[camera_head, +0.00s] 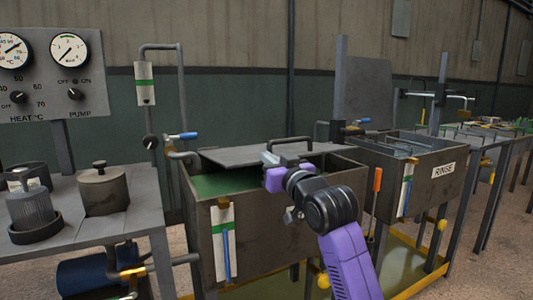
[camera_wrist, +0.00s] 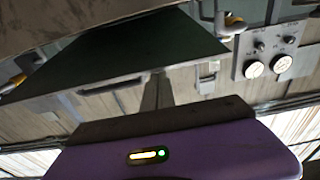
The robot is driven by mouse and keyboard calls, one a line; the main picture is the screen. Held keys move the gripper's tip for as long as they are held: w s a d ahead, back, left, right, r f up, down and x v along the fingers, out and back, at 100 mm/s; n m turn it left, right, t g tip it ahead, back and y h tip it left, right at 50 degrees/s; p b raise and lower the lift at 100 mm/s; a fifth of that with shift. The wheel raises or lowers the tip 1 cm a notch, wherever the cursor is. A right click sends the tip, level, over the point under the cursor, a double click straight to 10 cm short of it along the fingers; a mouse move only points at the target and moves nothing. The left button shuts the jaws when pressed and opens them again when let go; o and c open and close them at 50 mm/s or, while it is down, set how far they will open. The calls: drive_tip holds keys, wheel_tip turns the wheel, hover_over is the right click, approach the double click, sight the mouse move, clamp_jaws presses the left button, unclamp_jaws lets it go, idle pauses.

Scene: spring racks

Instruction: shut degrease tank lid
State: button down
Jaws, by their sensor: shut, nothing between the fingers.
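The open-topped metal tank (camera_head: 270,245) on the left of the two tanks holds green liquid (camera_head: 225,184). Its grey lid (camera_head: 235,155) lies low over the back of the opening, with a dark bar handle (camera_head: 290,141) on top. Green liquid shows between the lid's front edge and the tank's front wall, so the opening is partly uncovered. My gripper (camera_head: 271,160) is shut and empty at the lid's front edge, right of its middle; I cannot tell whether it touches. In the wrist view, my purple gripper housing (camera_wrist: 180,150) fills the bottom.
A tank labelled RINSE (camera_head: 444,171) stands to the right, with an upright plate (camera_head: 365,90) behind it. A bench with a lidded pot (camera_head: 103,190) stands left, under a gauge panel (camera_head: 50,75). A pipe with a blue-handled valve (camera_head: 183,136) rises behind the lid's left side.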

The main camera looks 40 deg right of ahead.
drive_tip(key=shift+s+f+b, duration=0.15)
drive_tip(key=shift+f+b, duration=0.25)
drive_tip(key=shift+f, duration=0.75)
drive_tip(key=shift+r, duration=0.15)
